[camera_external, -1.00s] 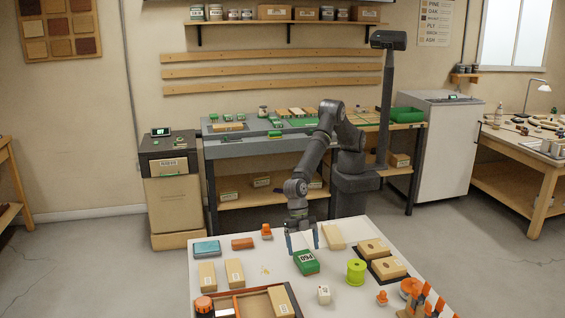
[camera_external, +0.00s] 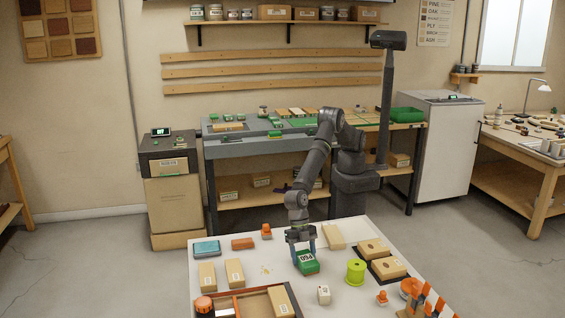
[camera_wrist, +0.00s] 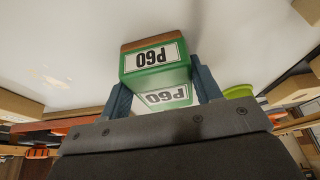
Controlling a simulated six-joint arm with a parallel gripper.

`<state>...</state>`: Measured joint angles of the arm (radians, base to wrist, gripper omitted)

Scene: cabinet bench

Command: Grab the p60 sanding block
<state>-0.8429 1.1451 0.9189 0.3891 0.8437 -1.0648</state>
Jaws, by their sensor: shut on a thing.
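The P60 sanding block (camera_external: 307,263) is green with a white label reading P60, and lies near the middle of the white table (camera_external: 340,295). My gripper (camera_external: 305,246) is over it, with blue-grey fingers on either side. In the wrist view the block (camera_wrist: 155,70) shows its green faces, two P60 labels and a brown edge. The fingers of my gripper (camera_wrist: 163,88) are shut on its two sides. I cannot tell whether the block is touching the table or slightly raised.
A tan block (camera_external: 334,236) lies just behind to the right. A wooden tray (camera_external: 250,303) is at front left.

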